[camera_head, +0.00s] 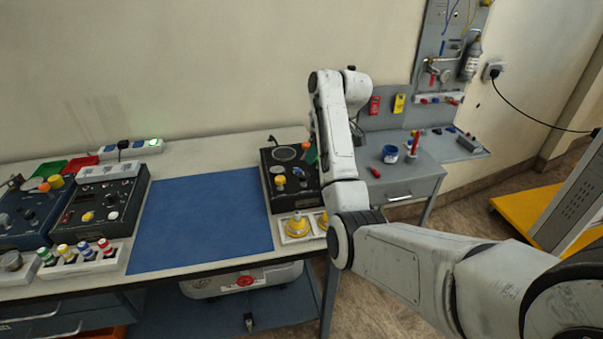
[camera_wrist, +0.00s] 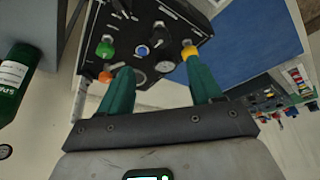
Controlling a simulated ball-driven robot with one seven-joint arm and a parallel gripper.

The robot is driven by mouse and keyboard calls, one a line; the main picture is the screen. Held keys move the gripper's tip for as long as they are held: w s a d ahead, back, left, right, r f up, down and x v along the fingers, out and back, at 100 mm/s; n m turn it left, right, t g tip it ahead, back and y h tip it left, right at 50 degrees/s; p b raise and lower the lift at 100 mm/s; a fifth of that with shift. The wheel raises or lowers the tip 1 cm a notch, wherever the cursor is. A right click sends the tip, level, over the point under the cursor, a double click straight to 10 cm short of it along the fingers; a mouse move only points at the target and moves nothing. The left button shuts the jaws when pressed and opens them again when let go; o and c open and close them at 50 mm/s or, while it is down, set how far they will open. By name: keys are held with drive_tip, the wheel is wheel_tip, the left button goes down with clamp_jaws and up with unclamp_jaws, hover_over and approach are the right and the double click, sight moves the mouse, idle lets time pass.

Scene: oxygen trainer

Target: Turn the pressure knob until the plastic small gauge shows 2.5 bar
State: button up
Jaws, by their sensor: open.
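A black control panel (camera_head: 268,197) stands on the bench, left of my arm; it also fills the upper part of the wrist view (camera_wrist: 118,47). In the wrist view it carries a dark knob with a white pointer (camera_wrist: 157,38), a small pale round gauge (camera_wrist: 164,66), a yellow knob (camera_wrist: 189,52), a green knob (camera_wrist: 104,49) and an orange knob (camera_wrist: 105,77). I cannot tell which is the pressure knob, and the gauge reading is too small to read. My gripper (camera_wrist: 158,67) is open, its teal fingers spread over the panel. The right fingertip appears close to the yellow knob; contact is unclear.
A blue mat (camera_head: 205,215) lies clear left of the panel. A white tray with yellow-topped parts (camera_head: 286,240) sits in front. Another black panel (camera_head: 100,205) stands farther left. A dark green cylinder (camera_wrist: 14,88) shows at the wrist view's left edge.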

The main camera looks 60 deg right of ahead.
sight(304, 174)
drive_tip(key=p+x, duration=0.1)
drive_tip(key=x, duration=0.9)
drive_tip(key=shift+f, duration=0.2)
drive_tip(key=shift+c, duration=0.3)
drive_tip(key=c, duration=1)
drive_tip(key=shift+a, duration=0.1)
drive_tip(key=shift+p, duration=0.3)
drive_tip(key=m+p, duration=0.1)
drive_tip(key=m+h, duration=0.1)
drive_tip(key=m, duration=0.1)
drive_tip(key=shift+w+a+r+m+g+p, duration=0.1)
drive_tip(key=shift+m+g+p, duration=0.2)
drive_tip(key=shift+p, duration=0.05)
drive_tip(key=m+h, duration=0.1)
drive_tip(key=m, duration=0.1)
drive_tip(key=m+h, duration=0.1)
drive_tip(key=m, duration=0.1)
drive_tip(key=shift+m+g+p, duration=0.35)
drive_tip(key=shift+m+g, duration=0.05)
drive_tip(key=shift+m, duration=0.3)
